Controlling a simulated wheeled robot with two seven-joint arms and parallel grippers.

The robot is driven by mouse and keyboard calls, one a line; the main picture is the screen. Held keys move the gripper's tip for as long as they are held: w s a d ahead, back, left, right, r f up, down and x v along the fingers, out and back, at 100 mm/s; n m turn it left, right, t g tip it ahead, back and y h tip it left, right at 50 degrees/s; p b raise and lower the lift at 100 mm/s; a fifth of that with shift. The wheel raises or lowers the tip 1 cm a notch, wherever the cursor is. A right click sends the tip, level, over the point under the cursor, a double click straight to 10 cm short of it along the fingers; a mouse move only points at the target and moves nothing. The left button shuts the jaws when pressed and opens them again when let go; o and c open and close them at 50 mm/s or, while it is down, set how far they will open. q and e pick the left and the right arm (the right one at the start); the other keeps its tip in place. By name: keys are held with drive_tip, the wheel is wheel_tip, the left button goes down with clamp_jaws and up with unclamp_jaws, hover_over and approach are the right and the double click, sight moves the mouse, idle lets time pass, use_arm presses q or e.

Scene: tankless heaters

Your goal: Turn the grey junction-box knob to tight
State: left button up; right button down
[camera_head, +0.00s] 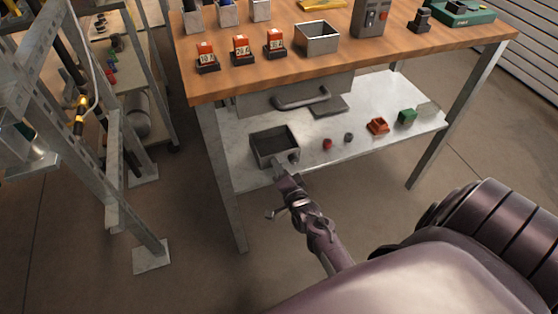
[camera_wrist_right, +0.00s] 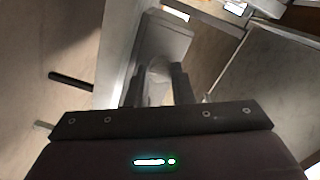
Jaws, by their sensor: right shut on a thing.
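The grey junction box (camera_head: 262,153) is a dark-lined open box on the lower metal shelf, near its front left edge. My right gripper (camera_head: 279,170) reaches up to the front of this box. In the right wrist view, my right gripper (camera_wrist_right: 159,88) has its two dark fingers on either side of a pale, rounded grey knob (camera_wrist_right: 158,70). The fingers are shut on it. A pale grey block face (camera_wrist_right: 165,42) lies just beyond the knob. The knob's marking and its turn angle cannot be read. My left gripper is not in view.
A wooden bench top (camera_head: 350,55) stands above the shelf, with several orange-labelled blocks, a grey tray (camera_head: 316,38) and other devices. A drawer handle (camera_head: 301,98) hangs under it. Small red, orange and green parts lie along the shelf (camera_head: 350,105). A metal frame (camera_head: 115,180) stands at left.

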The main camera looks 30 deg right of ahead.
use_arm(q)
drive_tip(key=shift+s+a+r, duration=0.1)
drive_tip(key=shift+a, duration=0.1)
use_arm(e)
drive_tip(key=shift+m, duration=0.3)
drive_tip(key=c, duration=1.5)
unclamp_jaws()
drive_tip(key=shift+c, duration=0.2)
